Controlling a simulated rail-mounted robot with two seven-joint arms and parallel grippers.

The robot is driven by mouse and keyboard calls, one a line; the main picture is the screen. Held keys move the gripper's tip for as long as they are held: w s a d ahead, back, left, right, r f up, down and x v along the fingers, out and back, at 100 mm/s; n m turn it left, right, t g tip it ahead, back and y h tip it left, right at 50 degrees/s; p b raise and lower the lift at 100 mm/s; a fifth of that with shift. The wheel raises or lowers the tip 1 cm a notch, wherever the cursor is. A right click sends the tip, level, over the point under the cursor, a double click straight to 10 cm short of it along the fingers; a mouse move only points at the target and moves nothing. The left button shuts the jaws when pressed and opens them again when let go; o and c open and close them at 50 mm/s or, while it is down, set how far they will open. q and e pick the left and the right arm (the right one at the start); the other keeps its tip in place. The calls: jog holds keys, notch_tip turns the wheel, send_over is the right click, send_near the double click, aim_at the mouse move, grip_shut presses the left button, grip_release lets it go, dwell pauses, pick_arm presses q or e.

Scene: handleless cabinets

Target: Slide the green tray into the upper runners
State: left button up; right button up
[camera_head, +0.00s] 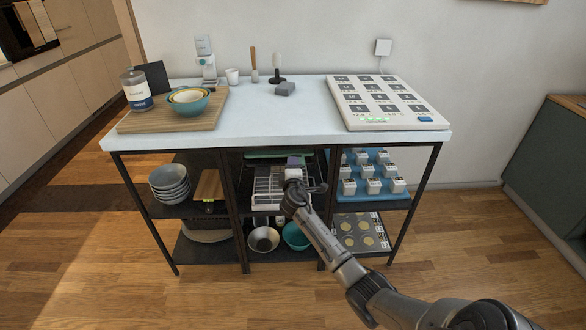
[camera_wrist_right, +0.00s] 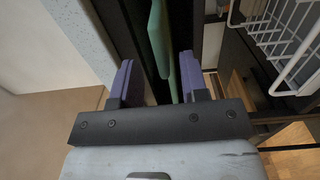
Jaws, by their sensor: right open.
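The green tray (camera_head: 262,155) is in the middle bay of the table, high up just under the white top. Only a thin strip of it shows in the head view. My right gripper (camera_head: 293,162) is in front of that bay, near the tray's right part. In the right wrist view, the green tray (camera_wrist_right: 160,42) shows edge-on, running toward the gap between the purple fingers of my right gripper (camera_wrist_right: 157,72). The fingers stand apart on either side of its line. I cannot tell whether they touch it. The runners are not clear. My left gripper is not in view.
A white wire basket (camera_head: 267,186) sits below the tray and shows close by in the wrist view (camera_wrist_right: 285,30). Dark posts flank the bay. Blue tray with white containers (camera_head: 375,196) fills the right bay; bowls (camera_head: 169,182) stand on the left. The floor in front is clear.

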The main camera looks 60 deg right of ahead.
jog(key=shift+a, duration=0.1)
jog(key=p+v, duration=0.4)
jog(key=v, duration=0.9)
jog(key=shift+s+a, duration=0.25)
jog(key=shift+a, duration=0.05)
